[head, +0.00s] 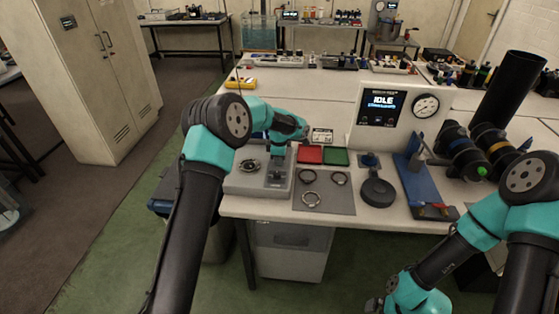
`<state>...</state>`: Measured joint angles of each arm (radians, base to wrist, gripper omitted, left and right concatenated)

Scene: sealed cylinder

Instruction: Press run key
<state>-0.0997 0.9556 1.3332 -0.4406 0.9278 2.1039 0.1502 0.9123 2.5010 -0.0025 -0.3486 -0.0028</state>
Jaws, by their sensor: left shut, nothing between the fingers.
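A white console panel (399,118) stands on the bench. Its dark screen (381,105) reads IDLE, and a round dial gauge (426,105) is beside the screen. I cannot make out a key marked run. My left gripper (277,180) is shut and empty, pointing down at the right part of a low grey unit (243,183) near the bench's front edge. I cannot tell whether its tips touch the unit, and the gripper hides that part. My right gripper (376,304) is low at the bottom of the view, in front of the bench, and its fingers are unclear.
A red tray (310,154) and a green tray (336,157) sit right of the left gripper. A grey mat (324,200) with metal rings lies before them. A round black object (378,192), a blue stand (416,185) and dark cylinders (466,155) crowd the right.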

